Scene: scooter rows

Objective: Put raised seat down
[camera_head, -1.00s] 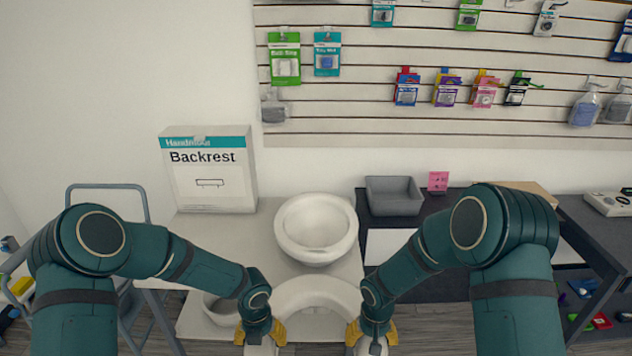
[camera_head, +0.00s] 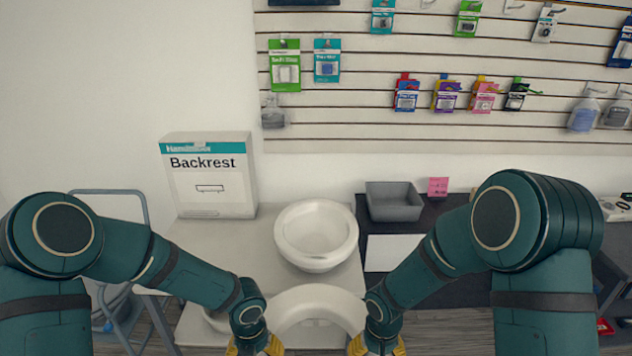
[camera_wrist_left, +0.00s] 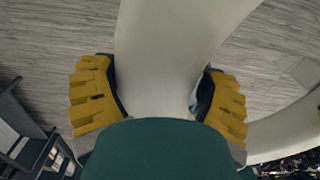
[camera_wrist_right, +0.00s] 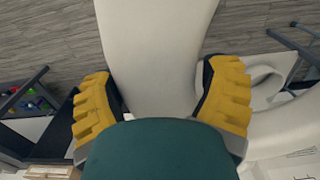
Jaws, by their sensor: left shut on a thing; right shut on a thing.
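The raised seat (camera_head: 318,300) is a white curved ring at the bottom middle of the head view, in front of the counter. Only its far arc shows there; its near part is out of frame. My left gripper (camera_head: 256,345) is shut on its left side, and the seat's white arm lies between the yellow fingers in the left wrist view (camera_wrist_left: 160,95). My right gripper (camera_head: 376,346) is shut on its right side, with the white surface between the fingers in the right wrist view (camera_wrist_right: 160,95).
A white bowl (camera_head: 316,228) stands on the white counter (camera_head: 255,250) behind the seat. A Backrest box (camera_head: 210,176) stands at the back left. A grey bin (camera_head: 394,201) sits on the dark table to the right. A blue-grey frame (camera_head: 130,300) stands at left.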

